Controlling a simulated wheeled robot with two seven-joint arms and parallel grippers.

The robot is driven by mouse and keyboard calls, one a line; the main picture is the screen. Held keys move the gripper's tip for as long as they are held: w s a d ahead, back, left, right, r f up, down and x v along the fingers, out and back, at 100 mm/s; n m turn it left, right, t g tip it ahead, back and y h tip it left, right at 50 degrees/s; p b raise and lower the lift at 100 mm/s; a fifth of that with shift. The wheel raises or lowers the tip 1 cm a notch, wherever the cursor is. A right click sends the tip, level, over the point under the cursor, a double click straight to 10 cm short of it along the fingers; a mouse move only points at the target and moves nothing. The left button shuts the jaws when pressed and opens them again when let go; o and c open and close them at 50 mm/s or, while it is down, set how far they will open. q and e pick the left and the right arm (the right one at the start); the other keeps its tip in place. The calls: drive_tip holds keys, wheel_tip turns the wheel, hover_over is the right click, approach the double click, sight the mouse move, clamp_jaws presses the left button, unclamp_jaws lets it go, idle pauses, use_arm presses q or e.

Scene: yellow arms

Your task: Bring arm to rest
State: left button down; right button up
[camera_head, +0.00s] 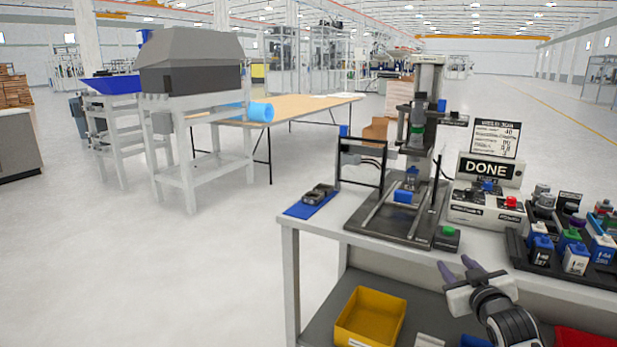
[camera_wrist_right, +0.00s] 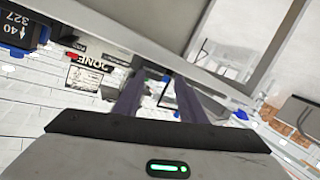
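My right gripper (camera_head: 458,267) is in front of the workbench's near edge, at the lower right of the head view. Its two purple fingers stand apart with nothing between them. They also show apart and empty in the right wrist view (camera_wrist_right: 160,100), where the bench looks tilted. My left gripper and left arm are not in the head view. The workbench (camera_head: 290,258) carries a black press machine (camera_head: 425,110) with a blue block (camera_head: 403,196) on its base. A sign reading DONE (camera_head: 486,170) stands behind a control box (camera_head: 487,206).
A black rack (camera_head: 520,260) of several small bottles stands at the bench's right. A blue mat (camera_head: 300,211) with a dark part lies at its left corner. A yellow bin (camera_head: 370,318) sits on the lower shelf. The floor left of the bench is clear.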

drive_tip(key=s+a+f+g+y, duration=0.2)
drive_tip(key=s+a+f, duration=0.4)
drive_tip(key=s+f, duration=0.45)
drive_tip(key=s+a+f+g, duration=0.1)
drive_tip(key=s+a+f, duration=0.3)
drive_tip(key=s, duration=0.6)
drive_tip(key=s+a+f+g+y, duration=0.1)
drive_tip(key=s+a+f, duration=0.4)
drive_tip(key=s, duration=0.6)
drive_tip(key=s+a+f+g+y, duration=0.1)
drive_tip(key=s+a+f+g, duration=0.2)
drive_tip(key=s+f, duration=0.5)
drive_tip(key=shift+s+a, duration=0.85)
drive_tip(key=shift+s, duration=0.35)
drive_tip(key=shift+f, duration=0.1)
drive_tip(key=shift+c, duration=0.8)
drive_tip(key=shift+d, duration=0.1)
